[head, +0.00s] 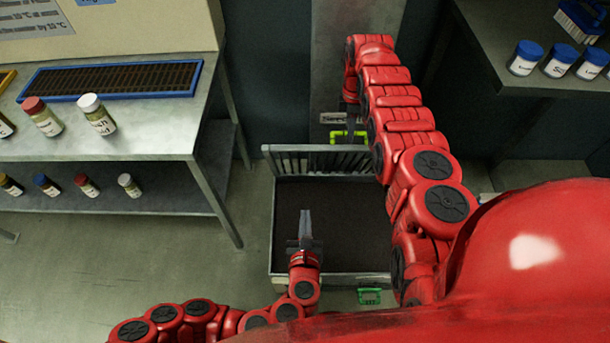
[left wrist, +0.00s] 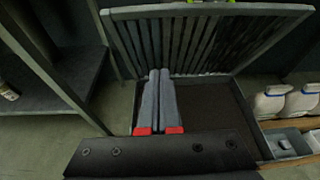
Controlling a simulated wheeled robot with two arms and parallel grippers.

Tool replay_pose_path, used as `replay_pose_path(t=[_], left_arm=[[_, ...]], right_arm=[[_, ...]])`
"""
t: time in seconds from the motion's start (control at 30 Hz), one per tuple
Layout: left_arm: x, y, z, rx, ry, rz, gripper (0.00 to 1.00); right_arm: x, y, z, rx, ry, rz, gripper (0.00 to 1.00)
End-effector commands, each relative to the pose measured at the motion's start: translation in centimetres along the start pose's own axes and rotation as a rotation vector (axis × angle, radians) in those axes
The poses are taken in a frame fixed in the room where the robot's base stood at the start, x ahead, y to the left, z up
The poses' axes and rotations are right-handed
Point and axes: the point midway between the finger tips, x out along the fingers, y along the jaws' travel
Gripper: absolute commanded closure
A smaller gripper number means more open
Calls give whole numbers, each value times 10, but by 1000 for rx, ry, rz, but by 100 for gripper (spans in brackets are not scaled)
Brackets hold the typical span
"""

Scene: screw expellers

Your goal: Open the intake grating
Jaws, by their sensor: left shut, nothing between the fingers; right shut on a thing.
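The intake grating (head: 300,163) is a grey slatted panel standing raised at the back of the intake box (head: 285,225), whose dark inside lies exposed. In the left wrist view the grating (left wrist: 205,40) leans up beyond the box. A yellow-green handle (head: 362,135) shows at the grating's upper edge. My right gripper (head: 351,130) is shut at this handle; the arm partly hides the hold. My left gripper (head: 306,218) is shut and empty above the box's dark interior. Its closed fingers also show in the left wrist view (left wrist: 159,75).
A metal table (head: 150,130) with jars and a blue-framed tray (head: 110,80) stands at left. A counter with blue-lidded jars (head: 558,60) is at upper right. A green piece (head: 369,296) sits at the box's front. White bottles (left wrist: 270,102) stand right of the box.

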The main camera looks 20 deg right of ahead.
Motion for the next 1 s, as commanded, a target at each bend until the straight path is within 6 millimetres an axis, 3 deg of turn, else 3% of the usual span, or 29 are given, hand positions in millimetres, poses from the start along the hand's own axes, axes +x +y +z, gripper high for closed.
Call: replay_pose_path(t=[0.03,0.23,0.7,1.0], left_arm=[[-2,-1,0,20,-12,5,100],[7,2,6,46,-27,26,100],[96,3,11,43,-24,24,100],[120,2,37,42,-24,22,100]], right_arm=[[7,-1,0,-1,1,-6,100],[3,-1,1,-1,-1,-6,100],[-7,0,3,2,-4,-1,100],[-9,0,4,4,-5,0,100]])
